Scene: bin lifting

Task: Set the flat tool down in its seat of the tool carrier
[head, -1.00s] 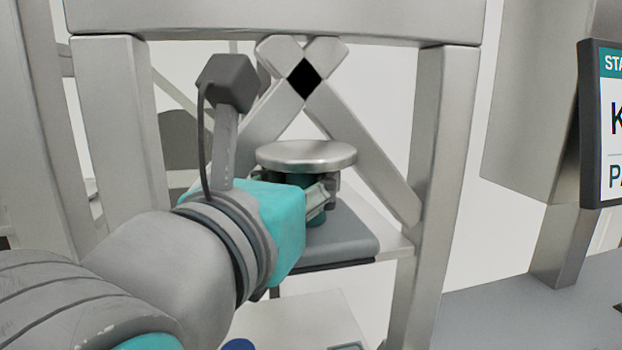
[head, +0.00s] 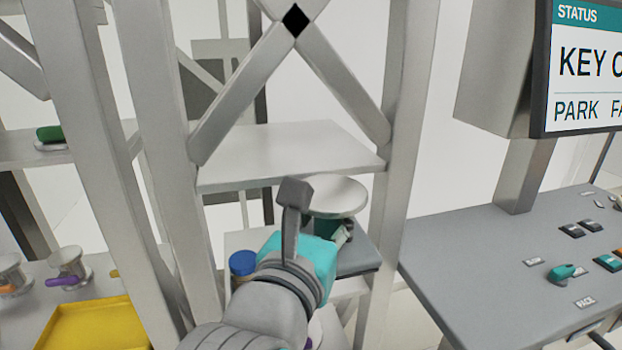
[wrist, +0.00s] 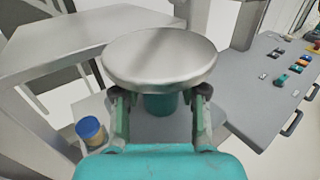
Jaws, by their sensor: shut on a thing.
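The flat tool has a round silver metal disc (head: 335,195) on top of a short teal neck, with a grey flat slab (head: 358,261) below that appears to belong to it. My gripper (head: 343,234) is shut on the neck just under the disc and holds the tool roughly upright. In the wrist view the disc (wrist: 160,60) sits above both fingertips (wrist: 160,98), and the teal neck shows between them. The slab's underside is hidden, so I cannot tell whether it touches anything. I cannot make out the tool carrier or its seat for certain.
A metal rack with cross braces and a bare shelf (head: 285,152) stands ahead. A blue-lidded jar (head: 243,265) is left of my gripper. A yellow tray (head: 95,325) lies at lower left. A grey control console (head: 500,245) with a status screen (head: 590,65) is at right.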

